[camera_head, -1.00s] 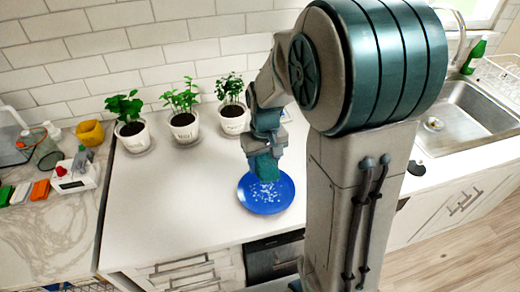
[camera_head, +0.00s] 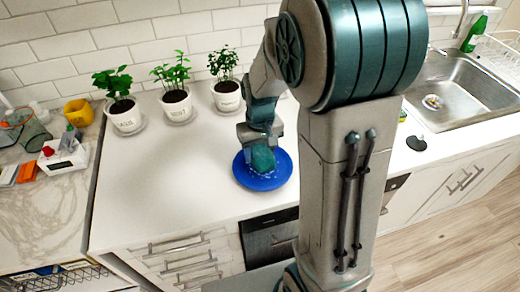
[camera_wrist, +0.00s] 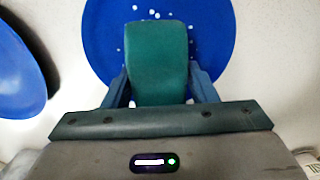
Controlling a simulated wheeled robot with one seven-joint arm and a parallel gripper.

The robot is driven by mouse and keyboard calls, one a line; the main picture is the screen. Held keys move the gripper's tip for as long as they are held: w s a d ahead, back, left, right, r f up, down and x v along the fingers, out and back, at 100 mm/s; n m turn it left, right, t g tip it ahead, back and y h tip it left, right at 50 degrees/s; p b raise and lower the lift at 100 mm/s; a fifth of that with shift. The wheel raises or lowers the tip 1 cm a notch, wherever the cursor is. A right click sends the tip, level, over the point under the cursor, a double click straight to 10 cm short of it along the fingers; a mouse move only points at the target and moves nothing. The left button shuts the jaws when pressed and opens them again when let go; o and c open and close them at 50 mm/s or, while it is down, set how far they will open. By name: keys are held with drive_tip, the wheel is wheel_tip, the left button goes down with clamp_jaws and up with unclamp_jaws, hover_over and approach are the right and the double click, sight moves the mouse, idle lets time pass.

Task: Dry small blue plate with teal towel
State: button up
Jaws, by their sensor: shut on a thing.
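The small blue plate (camera_head: 279,180) lies on the white counter with pale water drops on it. It also shows in the wrist view (camera_wrist: 214,32), where a few white drops sit near its middle. The teal towel (camera_head: 263,158) is a folded block in my gripper (camera_head: 262,146), over the plate. In the wrist view the towel (camera_wrist: 157,50) stands between the two fingers of my gripper (camera_wrist: 158,85), which is shut on it. The towel hides part of the plate, and I cannot tell whether it touches the surface.
Another blue round thing (camera_wrist: 18,70) shows at the left of the wrist view. Three potted plants (camera_head: 175,104) stand along the wall. A sink (camera_head: 465,85) is at the right, and a marble counter with small items (camera_head: 65,158) at the left. The counter left of the plate is clear.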

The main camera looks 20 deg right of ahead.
sight(265, 159)
drive_tip(key=shift+f+b, duration=0.5)
drive_tip(key=shift+f, duration=0.1)
idle(0.4)
drive_tip(key=shift+s+a+r, duration=0.1)
drive_tip(key=shift+s, duration=0.75)
drive_tip(key=shift+s+a+r, duration=0.1)
drive_tip(key=shift+s, duration=0.7)
drive_tip(key=shift+s+f, duration=0.2)
drive_tip(key=shift+w+d+f, duration=0.1)
drive_tip(key=shift+w+d, duration=0.1)
drive_tip(key=shift+w, duration=1.6)
drive_tip(key=shift+d, duration=0.35)
drive_tip(key=shift+s+a+f+b, duration=0.15)
drive_tip(key=shift+s+b, duration=0.4)
drive_tip(key=shift+s, duration=1.25)
drive_tip(key=shift+w+d+r, duration=0.1)
drive_tip(key=shift+w, duration=0.8)
drive_tip(key=shift+w+d+r, duration=0.1)
drive_tip(key=shift+w, duration=0.8)
